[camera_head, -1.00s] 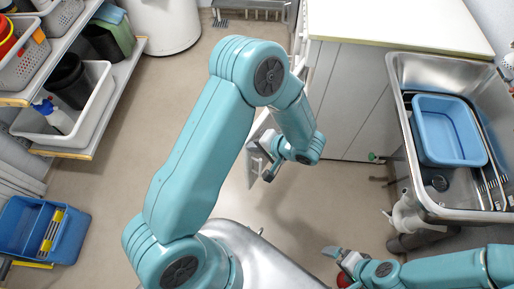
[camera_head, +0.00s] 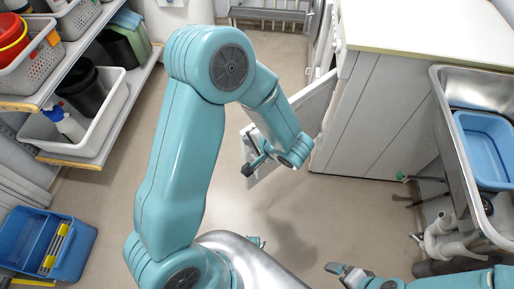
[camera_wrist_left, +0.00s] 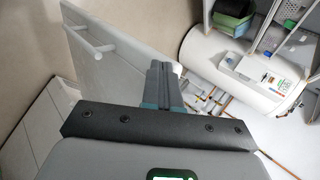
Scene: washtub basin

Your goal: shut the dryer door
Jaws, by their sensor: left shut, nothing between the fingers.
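The dryer door appears to be the white panel (camera_head: 314,101) standing open at the left end of the white cabinet unit (camera_head: 375,110); the dryer's opening is not visible. In the left wrist view the white panel (camera_wrist_left: 120,55) stands upright with a white bar handle on its face. My left gripper (camera_head: 252,168) is shut and empty, in front of the panel in the head view. Its fingers (camera_wrist_left: 162,85) overlap the panel's right edge in the wrist view; I cannot tell whether they touch it. My right gripper (camera_head: 345,273) is low at the bottom, its jaw state unclear.
A steel sink (camera_head: 450,130) with a blue basin (camera_head: 488,150) is at the right, with pipes below. Shelves with baskets (camera_head: 100,145) stand at the left, and a blue bucket (camera_head: 75,255) is on the floor. Floor between them is clear.

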